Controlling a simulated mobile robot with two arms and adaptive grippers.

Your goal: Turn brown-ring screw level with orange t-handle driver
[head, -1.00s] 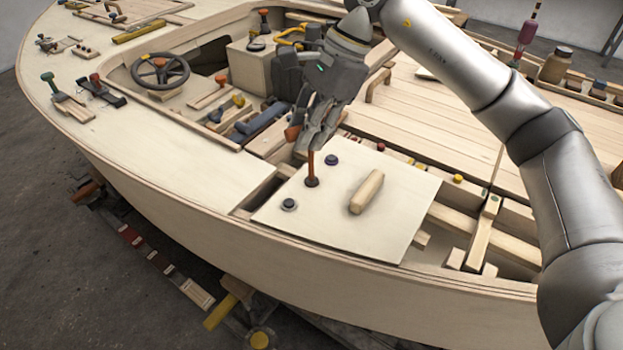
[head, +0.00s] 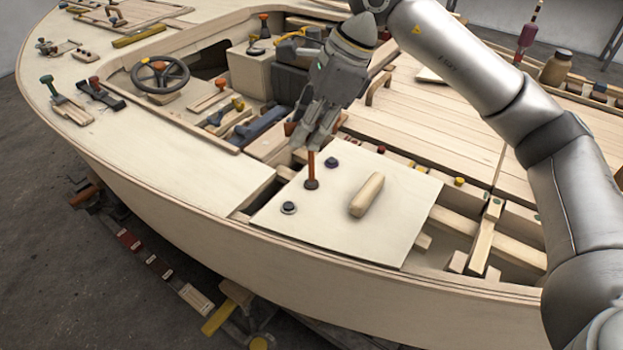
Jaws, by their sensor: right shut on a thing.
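My right gripper (head: 310,147) is shut on the orange T-handle driver (head: 311,168). Its orange-brown shaft stands about upright below my fingers, and the crossbar is mostly hidden by them. The shaft's lower end meets the brown-ring screw (head: 311,185) on the pale plywood panel (head: 335,228). The driver tip and screw head are hidden, so I cannot tell how high the screw stands. A blue-ringed screw (head: 331,162) and a grey-ringed screw (head: 289,208) are in the same panel. My left gripper is not in view.
A wooden grip block (head: 366,195) stands on the panel, right of the driver. Open frame bays lie right of the panel. A steering wheel (head: 160,73) and small tools are at the left. The deck left of the panel is clear.

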